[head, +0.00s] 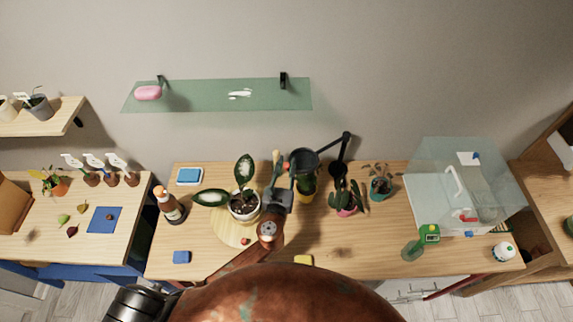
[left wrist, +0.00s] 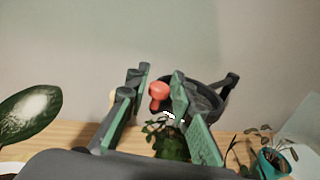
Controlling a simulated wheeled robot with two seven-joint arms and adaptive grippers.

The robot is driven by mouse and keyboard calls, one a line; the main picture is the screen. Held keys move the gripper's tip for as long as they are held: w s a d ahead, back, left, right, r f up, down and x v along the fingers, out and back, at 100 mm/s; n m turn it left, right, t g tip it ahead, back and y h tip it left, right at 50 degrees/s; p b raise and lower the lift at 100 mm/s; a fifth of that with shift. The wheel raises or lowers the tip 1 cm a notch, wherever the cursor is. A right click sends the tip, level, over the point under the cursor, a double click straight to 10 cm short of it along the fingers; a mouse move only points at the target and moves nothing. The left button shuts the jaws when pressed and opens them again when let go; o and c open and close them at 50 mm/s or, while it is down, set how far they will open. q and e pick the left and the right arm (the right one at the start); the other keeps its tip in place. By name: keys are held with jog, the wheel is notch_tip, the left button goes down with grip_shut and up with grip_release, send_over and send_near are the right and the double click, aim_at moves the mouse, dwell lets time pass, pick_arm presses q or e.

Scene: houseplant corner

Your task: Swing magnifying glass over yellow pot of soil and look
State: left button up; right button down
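The magnifying glass (head: 303,160) is a black round lens frame on a jointed black arm at the back of the table. In the head view it hangs above and slightly behind the yellow pot (head: 306,194), partly covering it and its plant. In the left wrist view the black ring (left wrist: 208,98) has a red knob (left wrist: 159,90) on its near side. My left gripper (head: 281,176) is just left of the ring. In the left wrist view its fingers (left wrist: 159,78) are apart, with the knob showing between them; contact is not visible. My right gripper is not in view.
A white pot (head: 245,215) with large leaves stands left of my gripper on a round board (head: 226,232). A pink pot (head: 345,212) and a teal pot (head: 380,191) stand right. A glass tank (head: 462,190) fills the right end. A green shelf (head: 215,96) is on the wall.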

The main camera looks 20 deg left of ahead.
pick_arm(q)
grip_shut()
dwell(0.3)
jog(key=s+d+y, duration=0.1)
jog(key=s+d+n+y, duration=0.1)
jog(key=d, duration=0.1)
jog(key=shift+s+d+n, duration=0.2)
jog(key=shift+n, duration=0.1)
jog(key=shift+o, duration=2)
grip_release()
jog(key=s+d, duration=0.2)
jog(key=s, duration=0.9)
jog(key=shift+s+d, duration=0.35)
